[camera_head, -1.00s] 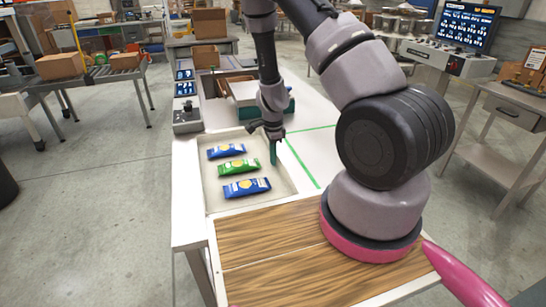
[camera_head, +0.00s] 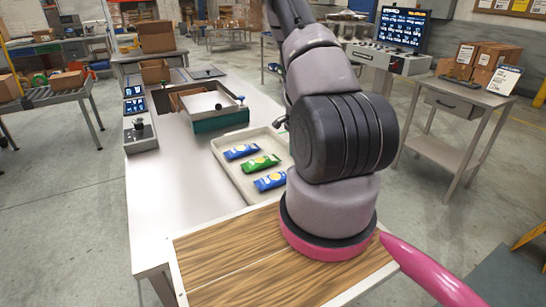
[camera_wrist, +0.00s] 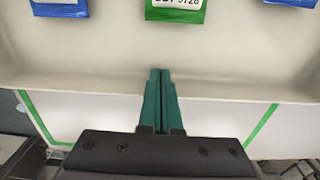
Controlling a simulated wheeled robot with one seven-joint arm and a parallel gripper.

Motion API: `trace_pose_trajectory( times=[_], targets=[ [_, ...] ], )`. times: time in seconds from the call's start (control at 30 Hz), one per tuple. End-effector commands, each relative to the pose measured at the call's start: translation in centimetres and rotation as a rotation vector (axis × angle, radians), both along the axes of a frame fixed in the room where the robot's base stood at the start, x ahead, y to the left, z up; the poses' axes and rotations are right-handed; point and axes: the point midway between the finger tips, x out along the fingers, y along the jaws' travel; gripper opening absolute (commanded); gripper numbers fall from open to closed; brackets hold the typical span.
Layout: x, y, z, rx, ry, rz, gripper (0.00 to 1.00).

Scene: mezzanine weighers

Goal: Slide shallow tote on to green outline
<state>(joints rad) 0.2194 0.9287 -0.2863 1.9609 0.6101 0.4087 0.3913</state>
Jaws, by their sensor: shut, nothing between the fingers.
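The shallow tote (camera_head: 225,160) is an off-white, low-walled tray on the white table, just behind the wood-topped area. It holds a blue packet (camera_head: 242,151), a green packet (camera_head: 261,163) and another blue packet (camera_head: 270,181). My arm hides its right side in the head view. In the wrist view my gripper (camera_wrist: 160,75) is shut and empty, its green fingers reaching over the tote's near wall (camera_wrist: 90,85) with the tips inside. Contact with the wall is unclear. Parts of the green outline (camera_wrist: 262,124) show beyond that wall on both sides; the rest is hidden.
A green-based weigher with a white top (camera_head: 222,120) stands behind the tote. A control box (camera_head: 139,134) is at the table's left edge. The wood-grain surface (camera_head: 240,245) lies in front. The white table is clear left of the tote.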

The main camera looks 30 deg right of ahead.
Motion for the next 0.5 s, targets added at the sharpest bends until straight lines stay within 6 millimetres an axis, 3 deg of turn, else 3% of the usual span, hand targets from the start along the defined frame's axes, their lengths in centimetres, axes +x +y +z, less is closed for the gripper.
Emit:
trace_pose_trajectory(
  times=[0.03,0.3,0.5],
  targets=[
    [0.0,-1.8,0.0,-0.002,-0.001,-0.006,0.0],
    [-0.1,-9.8,-0.1,-0.003,-0.001,-0.005,0.0],
    [0.0,-13.9,0.0,-0.002,-0.001,-0.003,0.0]
  ],
)
